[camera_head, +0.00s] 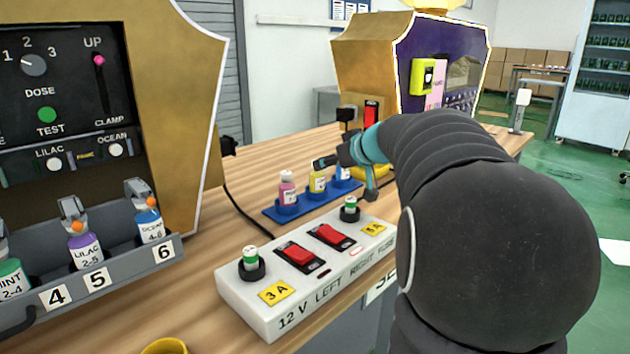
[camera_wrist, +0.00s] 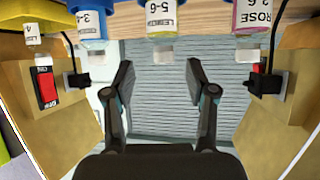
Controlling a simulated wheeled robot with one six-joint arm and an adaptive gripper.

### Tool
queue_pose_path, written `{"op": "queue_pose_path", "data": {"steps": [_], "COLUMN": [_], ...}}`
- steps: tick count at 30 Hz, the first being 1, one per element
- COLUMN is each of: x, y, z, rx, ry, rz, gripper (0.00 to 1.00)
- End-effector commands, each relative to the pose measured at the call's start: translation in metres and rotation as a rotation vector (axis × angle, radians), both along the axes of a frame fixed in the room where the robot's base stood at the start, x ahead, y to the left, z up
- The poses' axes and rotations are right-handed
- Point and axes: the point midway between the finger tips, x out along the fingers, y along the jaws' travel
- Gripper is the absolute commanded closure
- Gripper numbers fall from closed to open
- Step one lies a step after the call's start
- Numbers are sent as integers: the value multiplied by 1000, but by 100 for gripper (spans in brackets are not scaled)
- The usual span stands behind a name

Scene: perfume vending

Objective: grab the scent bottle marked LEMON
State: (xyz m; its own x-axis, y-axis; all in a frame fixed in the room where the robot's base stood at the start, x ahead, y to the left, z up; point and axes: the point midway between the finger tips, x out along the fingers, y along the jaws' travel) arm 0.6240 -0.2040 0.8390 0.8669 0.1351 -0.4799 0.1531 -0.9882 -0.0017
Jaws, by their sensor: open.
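The yellow bottle (camera_head: 318,184) stands upright in the middle of a blue rack (camera_head: 270,213) on the wooden counter, between a pink bottle (camera_head: 287,191) and a blue bottle (camera_head: 342,174). Its label is too small to read in the head view. In the wrist view the yellow bottle (camera_wrist: 161,18) is at the top centre, cut by the edge, its label reading 5-6 with a blurred name. My gripper (camera_head: 346,178) is over the rack, near the yellow and blue bottles. In the wrist view my gripper (camera_wrist: 165,78) is open and empty, with the yellow bottle above the gap between its fingers.
A white switch box (camera_head: 310,290) with red switches stands in front of the rack. A gold dispenser (camera_head: 170,80) with a bottle tray is at left, and another dispenser (camera_head: 370,65) is behind. In the wrist view the bottle marked ROSE (camera_wrist: 250,15) is at right.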

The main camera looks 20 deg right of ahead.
Motion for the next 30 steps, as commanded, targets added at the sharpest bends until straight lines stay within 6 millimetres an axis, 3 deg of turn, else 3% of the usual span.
{"op": "queue_pose_path", "data": {"steps": [8, 18, 25, 26, 30], "x": [13, 52, 54, 54, 54], "y": [2, 13, 13, 13, 13], "z": [-4, -17, -19, -19, -19], "rx": [-1, -1, -2, -2, -2], "ry": [1, 1, -1, 0, 0], "rz": [0, -1, -2, -2, -2], "gripper": [43, 43, 43, 46, 81]}}
